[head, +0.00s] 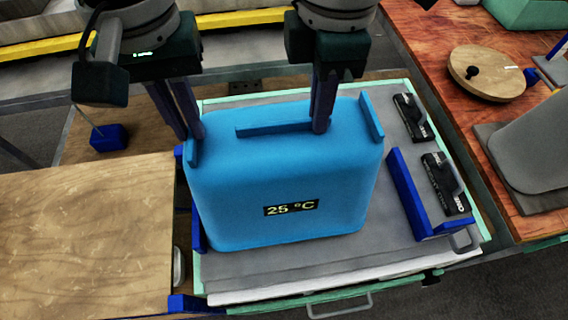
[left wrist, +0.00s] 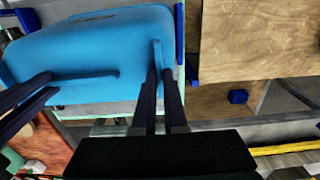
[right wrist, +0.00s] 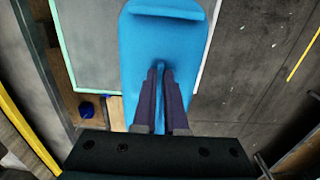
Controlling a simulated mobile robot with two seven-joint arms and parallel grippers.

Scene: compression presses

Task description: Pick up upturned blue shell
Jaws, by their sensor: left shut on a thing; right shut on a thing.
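The blue shell (head: 280,190) is a large rounded blue block with a dark "25 °C" label on its front, above a grey plate in the head view. It has a raised rib along its top and a tab at each end. My left gripper (head: 192,136) is shut on the left end tab (left wrist: 157,55). My right gripper (head: 321,128) is shut on the right part of the top rib (right wrist: 160,66). The shell also shows in the left wrist view (left wrist: 90,45) and the right wrist view (right wrist: 135,50). Its underside is hidden.
The grey plate (head: 400,240) has a blue bracket (head: 408,190) and two black clamps (head: 440,180) on its right. A wooden board (head: 90,240) lies at left. A reddish wooden table (head: 440,40) with a round wooden disc (head: 490,72) stands at right.

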